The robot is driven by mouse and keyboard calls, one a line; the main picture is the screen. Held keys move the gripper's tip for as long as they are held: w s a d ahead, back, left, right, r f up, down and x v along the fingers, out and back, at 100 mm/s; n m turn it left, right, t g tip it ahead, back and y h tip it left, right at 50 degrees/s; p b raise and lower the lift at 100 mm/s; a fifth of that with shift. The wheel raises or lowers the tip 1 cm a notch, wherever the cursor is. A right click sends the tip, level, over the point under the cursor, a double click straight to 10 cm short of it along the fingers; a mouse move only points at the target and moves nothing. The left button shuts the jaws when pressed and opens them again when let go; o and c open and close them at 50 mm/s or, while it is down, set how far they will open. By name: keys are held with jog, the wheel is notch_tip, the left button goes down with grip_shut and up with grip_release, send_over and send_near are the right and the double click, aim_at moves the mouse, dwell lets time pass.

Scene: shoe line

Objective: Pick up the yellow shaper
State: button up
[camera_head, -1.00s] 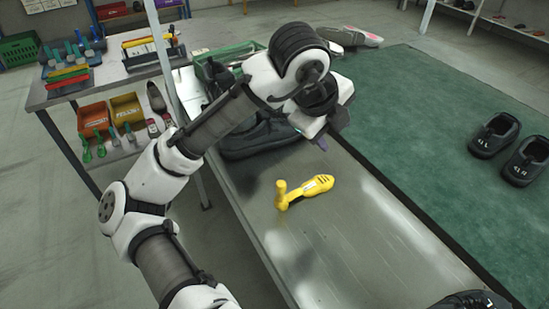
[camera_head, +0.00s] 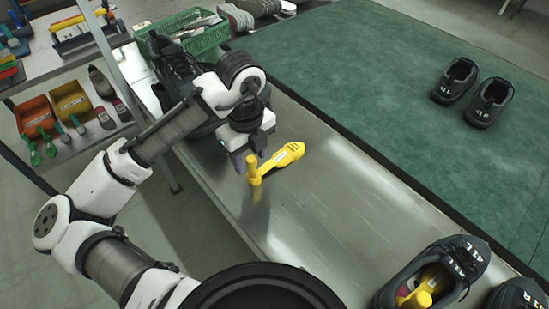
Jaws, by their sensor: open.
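The yellow shaper (camera_head: 282,156) lies on the grey metal bench top, its knobbed handle end toward the front left and its broad toe end toward the back right. My gripper (camera_head: 250,160) hangs pointing down just behind and left of the shaper's handle knob. It is open, with nothing seen between its fingers. Its fingertips overlap the handle end in the picture, so I cannot tell whether they touch it. Another yellow shaper (camera_head: 414,299) sits inside a dark shoe at the lower right.
The grey bench (camera_head: 340,205) is clear in the middle. Dark shoes (camera_head: 440,268) stand at its near right end. A dark shoe (camera_head: 175,70) stands behind my arm. A green mat (camera_head: 400,90) with two shoes lies to the right. A tool rack stands at the left.

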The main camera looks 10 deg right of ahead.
jog(key=f, duration=0.3)
jog(key=w+f, duration=0.1)
jog(key=f, duration=0.1)
jog(key=shift+d, duration=0.1)
jog(key=shift+c, duration=0.5)
grip_shut()
